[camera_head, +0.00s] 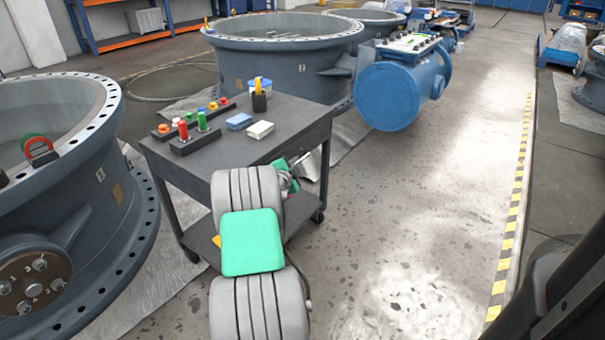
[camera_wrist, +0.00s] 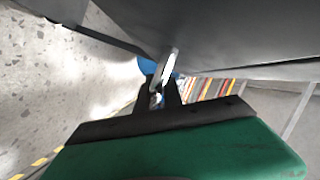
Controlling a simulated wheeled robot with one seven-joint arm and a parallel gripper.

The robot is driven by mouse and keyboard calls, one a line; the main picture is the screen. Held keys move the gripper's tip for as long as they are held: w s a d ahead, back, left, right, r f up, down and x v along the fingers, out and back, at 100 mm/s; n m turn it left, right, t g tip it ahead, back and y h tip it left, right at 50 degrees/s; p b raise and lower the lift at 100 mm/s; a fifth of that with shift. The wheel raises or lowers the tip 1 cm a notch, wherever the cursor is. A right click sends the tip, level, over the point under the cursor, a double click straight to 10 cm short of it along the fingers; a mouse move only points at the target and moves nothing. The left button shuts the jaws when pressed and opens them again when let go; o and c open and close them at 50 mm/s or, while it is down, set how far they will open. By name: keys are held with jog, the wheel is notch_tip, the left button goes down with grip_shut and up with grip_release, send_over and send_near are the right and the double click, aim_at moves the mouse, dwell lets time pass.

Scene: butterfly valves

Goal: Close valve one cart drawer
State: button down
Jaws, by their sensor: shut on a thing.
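The dark grey cart (camera_head: 290,112) stands beside the large grey valve marked 1 (camera_head: 85,195). My arm covers part of the cart's near side, so the drawer's front and how far it stands out cannot be made out in the head view. My gripper (camera_wrist: 160,90) is shut on a pale metal drawer handle (camera_wrist: 170,66) in the wrist view, beside a broad grey panel (camera_wrist: 240,35). In the head view the gripper is at the cart's right side, mostly hidden behind my arm.
Red and green bottles, blocks and a pen cup (camera_head: 259,100) stand on the cart top. A second grey valve (camera_head: 285,68) and a blue cylindrical tank (camera_head: 400,90) are behind. The floor right of the cart (camera_head: 420,200) is clear up to the yellow-black line (camera_head: 515,210).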

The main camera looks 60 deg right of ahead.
jog(key=shift+w+r, duration=0.15)
jog(key=shift+w, duration=0.1)
jog(key=c, duration=1.5)
grip_release()
jog(key=shift+a, duration=0.1)
jog(key=p+v, duration=0.2)
jog(key=v, duration=0.5)
jog(key=shift+s+a, duration=0.1)
jog(key=shift+a, duration=0.2)
